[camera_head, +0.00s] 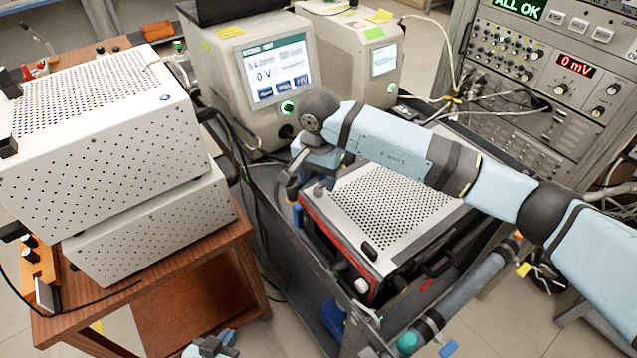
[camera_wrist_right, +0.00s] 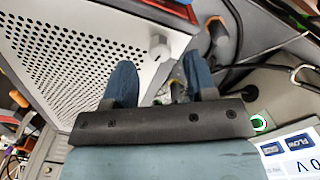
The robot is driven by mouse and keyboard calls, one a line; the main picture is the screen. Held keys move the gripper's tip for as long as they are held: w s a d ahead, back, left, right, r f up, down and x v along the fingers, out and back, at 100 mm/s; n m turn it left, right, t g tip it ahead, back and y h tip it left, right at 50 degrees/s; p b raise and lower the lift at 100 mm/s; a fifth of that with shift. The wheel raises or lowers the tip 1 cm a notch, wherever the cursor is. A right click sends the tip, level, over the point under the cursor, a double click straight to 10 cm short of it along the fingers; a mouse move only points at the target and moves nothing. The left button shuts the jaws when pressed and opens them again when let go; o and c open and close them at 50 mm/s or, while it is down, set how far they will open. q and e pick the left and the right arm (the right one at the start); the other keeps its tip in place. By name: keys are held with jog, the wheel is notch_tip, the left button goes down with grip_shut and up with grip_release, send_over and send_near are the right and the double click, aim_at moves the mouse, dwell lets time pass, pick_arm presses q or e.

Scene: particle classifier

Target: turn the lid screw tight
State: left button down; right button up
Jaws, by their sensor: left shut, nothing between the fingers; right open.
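The lid is a white perforated panel (camera_head: 392,205) on a red-edged box on the cart. The lid screw looks to be a small grey knob (camera_wrist_right: 158,47) near the panel's corner in the right wrist view. It shows small beside my right gripper in the head view (camera_head: 320,188). My right gripper (camera_wrist_right: 161,82) is open, with the knob ahead of the gap between its blue fingers. I see no contact with it. In the head view my right gripper (camera_head: 309,180) is over the lid's far left corner, partly hidden by its wrist. My left gripper (camera_head: 211,346) is shut and empty at the bottom edge.
Two stacked white perforated boxes (camera_head: 110,170) stand on a wooden table (camera_head: 245,238) at left. A beige instrument with a lit screen (camera_head: 250,85) stands behind my right gripper. Cables (camera_head: 245,135) hang beside it. A control rack (camera_head: 560,90) is at the back right.

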aim_at(319, 188)
jog(key=shift+f, duration=1.5)
jog(key=shift+c, duration=0.3)
jog(key=c, duration=0.9)
